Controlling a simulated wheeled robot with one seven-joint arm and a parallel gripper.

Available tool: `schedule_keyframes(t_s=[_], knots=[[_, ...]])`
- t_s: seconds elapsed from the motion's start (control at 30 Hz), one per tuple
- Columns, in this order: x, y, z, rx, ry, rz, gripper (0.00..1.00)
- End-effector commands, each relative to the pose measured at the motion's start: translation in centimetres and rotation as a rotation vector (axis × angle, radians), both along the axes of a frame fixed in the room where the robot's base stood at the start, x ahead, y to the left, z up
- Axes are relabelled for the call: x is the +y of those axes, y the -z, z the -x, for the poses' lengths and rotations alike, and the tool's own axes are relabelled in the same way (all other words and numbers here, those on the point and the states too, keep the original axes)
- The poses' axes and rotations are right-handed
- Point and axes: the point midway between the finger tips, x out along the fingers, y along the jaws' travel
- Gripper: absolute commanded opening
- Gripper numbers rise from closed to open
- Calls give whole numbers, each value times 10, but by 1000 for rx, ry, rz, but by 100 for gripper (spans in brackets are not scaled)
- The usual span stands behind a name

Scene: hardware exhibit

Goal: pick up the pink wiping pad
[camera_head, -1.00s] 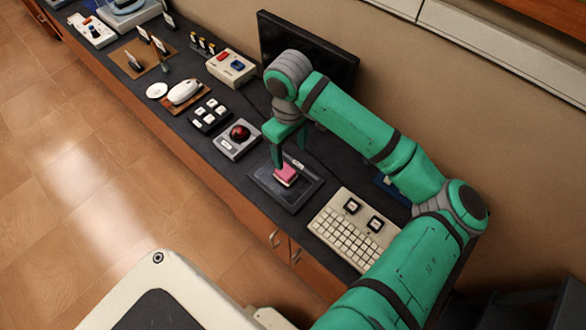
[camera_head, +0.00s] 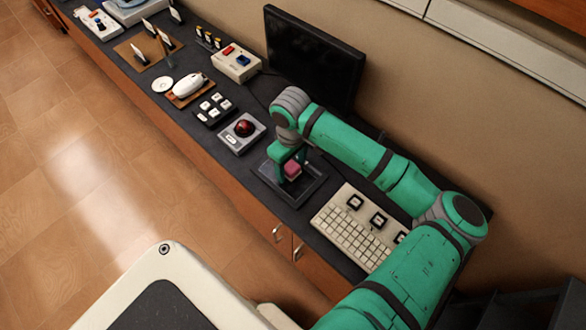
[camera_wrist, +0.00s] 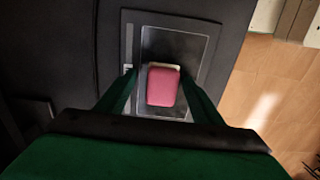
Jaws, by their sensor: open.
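The pink wiping pad (camera_head: 292,170) lies on a dark tray-like plate (camera_head: 296,196) on the counter. In the wrist view the pad (camera_wrist: 162,87) is a rounded pink block with a pale edge at its far end, on a shiny grey panel. My gripper (camera_head: 290,168) is above the plate, pointing down. Its fingers (camera_wrist: 162,84) are open, one on each side of the pad. I cannot tell whether either finger touches the pad. In the head view the fingers partly hide the pad.
A keyboard (camera_head: 348,238) lies right of the plate, and a red trackball unit (camera_head: 242,131) lies left of it. A black monitor (camera_head: 314,58) stands behind. A white mouse (camera_head: 188,85) and several small devices line the counter farther left.

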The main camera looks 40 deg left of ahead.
Motion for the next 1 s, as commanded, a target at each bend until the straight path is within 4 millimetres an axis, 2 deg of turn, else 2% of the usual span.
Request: schedule_keyframes(t_s=[0.13, 0.3, 0.4, 0.77, 0.97, 1.0], knots=[[5, 0, 3, 0, -11, -1, 61], [6, 0, 4, 0, -12, -1, 20], [3, -1, 2, 0, -6, -1, 14], [-1, -6, -1, 0, 3, -3, 13], [0, -33, -1, -1, 1, -4, 13], [-2, -40, 7, 0, -3, -4, 13]])
